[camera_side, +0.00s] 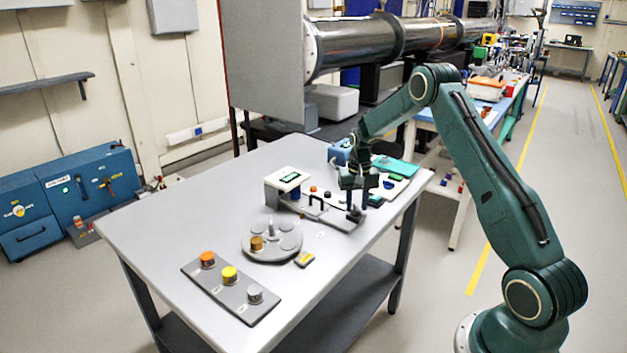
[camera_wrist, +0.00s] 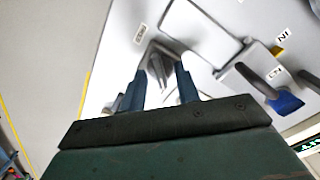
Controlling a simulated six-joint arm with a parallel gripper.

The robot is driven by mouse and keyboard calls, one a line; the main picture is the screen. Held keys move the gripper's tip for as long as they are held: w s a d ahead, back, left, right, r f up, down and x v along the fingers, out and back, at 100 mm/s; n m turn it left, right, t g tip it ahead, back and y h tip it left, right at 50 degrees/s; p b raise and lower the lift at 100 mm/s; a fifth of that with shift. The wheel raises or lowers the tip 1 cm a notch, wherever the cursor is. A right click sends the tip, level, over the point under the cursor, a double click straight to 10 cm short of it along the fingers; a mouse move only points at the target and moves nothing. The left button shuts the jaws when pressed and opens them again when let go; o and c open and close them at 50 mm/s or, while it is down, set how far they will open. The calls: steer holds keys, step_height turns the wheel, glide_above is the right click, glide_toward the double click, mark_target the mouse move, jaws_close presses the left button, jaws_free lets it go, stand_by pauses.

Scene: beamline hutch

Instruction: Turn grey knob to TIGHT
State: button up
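A grey winged knob (camera_wrist: 157,68) shows in the wrist view on the light grey plate, between the fingers of my gripper (camera_wrist: 161,68). The fingers stand apart on either side of it, with gaps visible. A small label (camera_wrist: 139,33) lies beyond the knob, too blurred to read. In the side view my gripper (camera_side: 355,205) points down at the right end of the grey plate, and its fingers largely hide the knob there.
Left of my gripper are a grey handle (camera_side: 316,212) and a white box (camera_side: 287,180) with a display. A blue-tipped lever (camera_wrist: 284,101) lies at the right of the wrist view. A round grey disc (camera_side: 258,246) and the three-knob panel (camera_side: 226,292) are nearer the front.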

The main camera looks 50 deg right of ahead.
mark_target(355, 208)
step_height(355, 208, up, 14)
stand_by(1.0)
steer(key=shift+f, duration=0.1)
steer(key=s+a+r+n+t, duration=0.1)
steer(key=s+a+r+n, duration=0.1)
steer(key=s+a+r, duration=0.6)
steer(key=s+a+r+n+t, duration=0.2)
steer(key=s+a+r+n, duration=0.1)
steer(key=a+r, duration=0.55)
steer(key=s+a+f+n+t, duration=0.1)
steer(key=s+a+f+n, duration=0.1)
steer(key=s+a, duration=0.4)
steer(key=s+a+f+n+t, duration=0.1)
steer(key=s+a, duration=0.4)
steer(key=s, duration=0.6)
steer(key=shift+s+a+f+n+t, duration=0.3)
steer(key=shift+s+a+f+n, duration=0.1)
steer(key=shift+f+n, duration=0.2)
